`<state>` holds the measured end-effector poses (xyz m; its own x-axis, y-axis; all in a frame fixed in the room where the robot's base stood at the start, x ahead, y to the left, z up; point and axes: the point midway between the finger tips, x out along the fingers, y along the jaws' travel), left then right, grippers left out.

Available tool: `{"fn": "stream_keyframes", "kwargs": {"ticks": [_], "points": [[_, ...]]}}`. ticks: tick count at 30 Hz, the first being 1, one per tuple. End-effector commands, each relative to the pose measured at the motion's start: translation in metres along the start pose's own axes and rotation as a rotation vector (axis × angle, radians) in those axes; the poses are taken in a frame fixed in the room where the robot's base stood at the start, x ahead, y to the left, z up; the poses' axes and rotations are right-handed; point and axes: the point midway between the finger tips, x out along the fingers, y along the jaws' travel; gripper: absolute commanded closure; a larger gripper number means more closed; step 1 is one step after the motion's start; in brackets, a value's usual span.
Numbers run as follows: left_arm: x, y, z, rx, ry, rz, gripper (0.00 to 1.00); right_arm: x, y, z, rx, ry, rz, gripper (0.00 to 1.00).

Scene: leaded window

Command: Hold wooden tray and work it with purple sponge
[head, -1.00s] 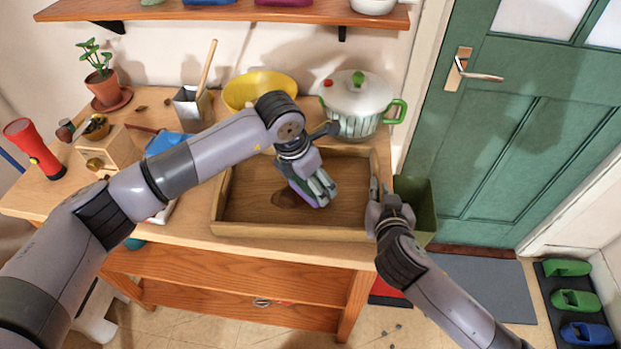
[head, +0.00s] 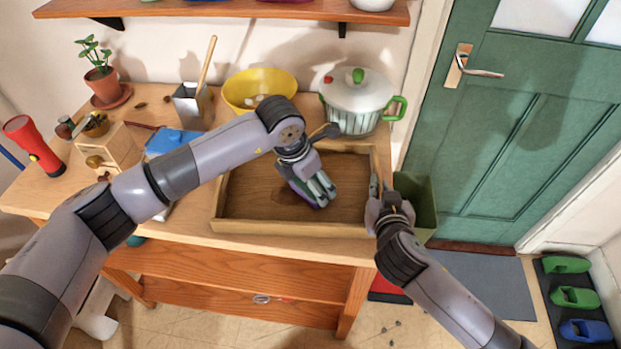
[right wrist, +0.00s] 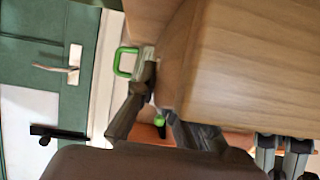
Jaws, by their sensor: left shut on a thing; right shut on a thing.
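The wooden tray (head: 290,228) lies on the bench top, open side up. My right gripper (head: 377,192) is shut on its right wall. The right wrist view shows the tray's pale wooden side (right wrist: 250,70) with the gripper's fingers (right wrist: 160,120) at its edge. My left gripper (head: 318,190) points down into the tray and is shut on the purple sponge (head: 304,196). Only a thin purple edge of the sponge shows beneath the fingers, over the tray floor. I cannot tell how firmly it touches the floor.
A white and green pot (head: 356,98) and a yellow bowl (head: 258,88) stand just behind the tray. A green bin (head: 416,203) is right of the bench. A blue-lidded box (head: 170,142), wooden box (head: 117,150) and red flashlight (head: 34,147) are at left.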

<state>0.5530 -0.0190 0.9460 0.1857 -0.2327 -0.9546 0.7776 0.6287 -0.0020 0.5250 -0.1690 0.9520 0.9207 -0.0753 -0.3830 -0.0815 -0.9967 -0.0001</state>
Motion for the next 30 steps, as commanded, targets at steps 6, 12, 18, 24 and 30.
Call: {"fn": "stream_keyframes", "kwargs": {"ticks": [6,12,18,24,30], "points": [[0.004,0.0,-0.001,0.0,0.0,0.0,0.44,0.0,0.001,0.0,-0.002,0.001,0.001,1.0],[0.003,0.004,-0.005,-0.001,0.0,0.001,0.44,0.0,0.001,0.0,-0.002,0.001,0.001,1.0],[-0.001,0.015,-0.016,-0.001,0.001,0.002,0.44,0.0,0.001,0.0,-0.002,0.001,0.002,1.0],[-0.004,0.024,-0.025,-0.001,0.001,0.001,0.44,0.0,0.001,0.0,-0.002,0.001,0.002,1.0],[-0.005,0.03,-0.03,-0.002,0.001,0.002,0.44,0.0,0.001,0.0,-0.002,0.001,0.001,1.0]]}}
